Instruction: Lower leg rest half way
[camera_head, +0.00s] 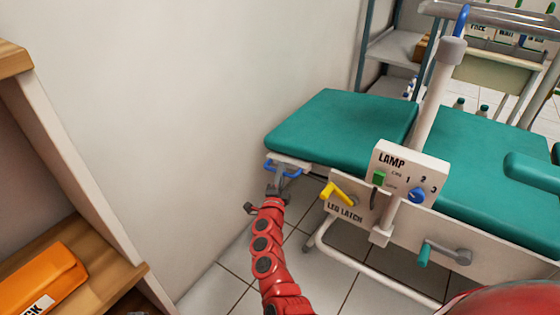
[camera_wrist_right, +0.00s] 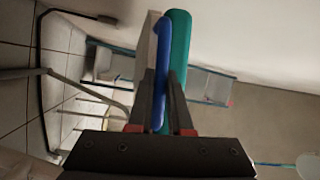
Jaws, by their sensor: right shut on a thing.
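The leg rest (camera_head: 340,128) is a teal pad at the left end of the dental chair. It looks close to level with the seat, though its exact angle is hard to tell. A blue handle (camera_head: 295,171) sits under its outer end. My right gripper (camera_head: 280,182) is at this handle. In the right wrist view, my right gripper (camera_wrist_right: 160,115) is shut on the blue handle (camera_wrist_right: 163,65), with the teal pad edge (camera_wrist_right: 180,50) right beside it. The yellow leg latch lever (camera_head: 338,192) is on the chair's side panel. My left gripper is not in view.
A lamp control box (camera_head: 408,180) with a green switch and blue knob stands on the chair side. A green-handled crank (camera_head: 440,252) sticks out below it. A wall is close behind the leg rest. A wooden shelf (camera_head: 95,285) with an orange box (camera_head: 40,282) stands left.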

